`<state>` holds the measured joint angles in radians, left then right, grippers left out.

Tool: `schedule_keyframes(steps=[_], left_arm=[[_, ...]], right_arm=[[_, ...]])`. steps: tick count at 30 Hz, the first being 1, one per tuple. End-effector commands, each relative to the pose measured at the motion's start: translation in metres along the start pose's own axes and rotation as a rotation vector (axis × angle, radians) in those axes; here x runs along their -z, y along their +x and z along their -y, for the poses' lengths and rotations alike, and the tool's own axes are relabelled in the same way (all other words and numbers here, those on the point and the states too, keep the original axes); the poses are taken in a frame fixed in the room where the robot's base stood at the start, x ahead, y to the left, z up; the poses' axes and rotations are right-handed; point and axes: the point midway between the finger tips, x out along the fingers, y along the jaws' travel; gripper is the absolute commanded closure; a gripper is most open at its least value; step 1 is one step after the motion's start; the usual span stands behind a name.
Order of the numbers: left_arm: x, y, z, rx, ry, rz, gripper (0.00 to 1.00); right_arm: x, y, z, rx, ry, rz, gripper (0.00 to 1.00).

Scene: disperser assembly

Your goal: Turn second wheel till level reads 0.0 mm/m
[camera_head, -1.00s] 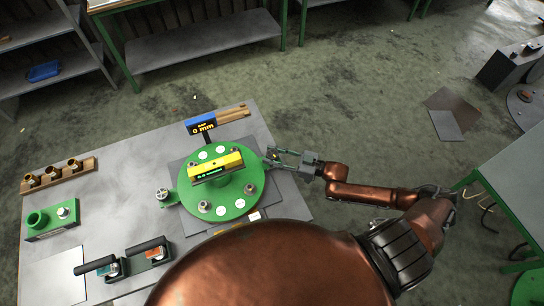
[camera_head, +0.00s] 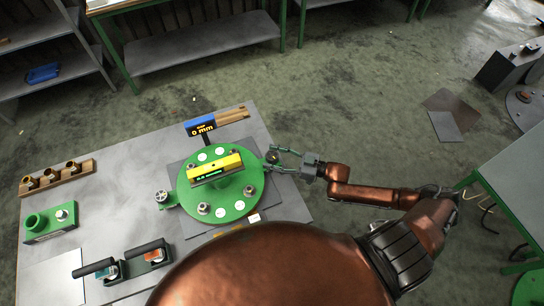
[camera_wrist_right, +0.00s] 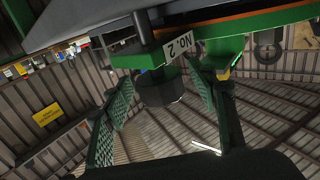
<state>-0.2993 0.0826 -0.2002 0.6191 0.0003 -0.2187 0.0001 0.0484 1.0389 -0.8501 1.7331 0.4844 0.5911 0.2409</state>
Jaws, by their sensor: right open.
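The yellow level (camera_head: 215,167) lies on the green round plate (camera_head: 240,207). Its small green readout looks like 0.0, but the digits are too small to be sure. The second wheel (camera_wrist_right: 160,86) is a dark knob on a vertical stem under the NO. 2 label in the right wrist view. In the head view it sits at the plate's right edge (camera_head: 272,157), partly hidden by my fingers. My right gripper (camera_head: 273,159) is open around the wheel; its green pads (camera_wrist_right: 162,105) stand on both sides, with visible gaps. My left gripper is not in view.
Another handwheel (camera_head: 162,197) is at the plate's left. A wooden rack (camera_head: 57,175), a green fixture (camera_head: 50,221) and two black-handled tools (camera_head: 150,252) occupy the table's left and front.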

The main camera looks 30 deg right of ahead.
Motion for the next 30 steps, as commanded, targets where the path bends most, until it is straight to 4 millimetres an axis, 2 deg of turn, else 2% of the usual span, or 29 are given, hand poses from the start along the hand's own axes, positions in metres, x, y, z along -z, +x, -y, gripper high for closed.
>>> schedule_keyframes(steps=[12,16,21,30], left_arm=[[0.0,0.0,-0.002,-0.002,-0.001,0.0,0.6],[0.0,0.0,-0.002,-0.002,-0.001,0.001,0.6],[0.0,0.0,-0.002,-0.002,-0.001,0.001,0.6],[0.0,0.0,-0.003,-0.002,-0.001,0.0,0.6]], right_arm=[[-0.001,-0.08,-0.001,-0.001,0.0,0.004,0.47],[-0.001,-0.1,0.0,-0.001,0.001,0.003,0.47],[0.0,-0.113,0.0,-0.001,0.0,0.001,0.47],[0.0,-0.115,0.0,0.0,0.0,0.0,0.47]])
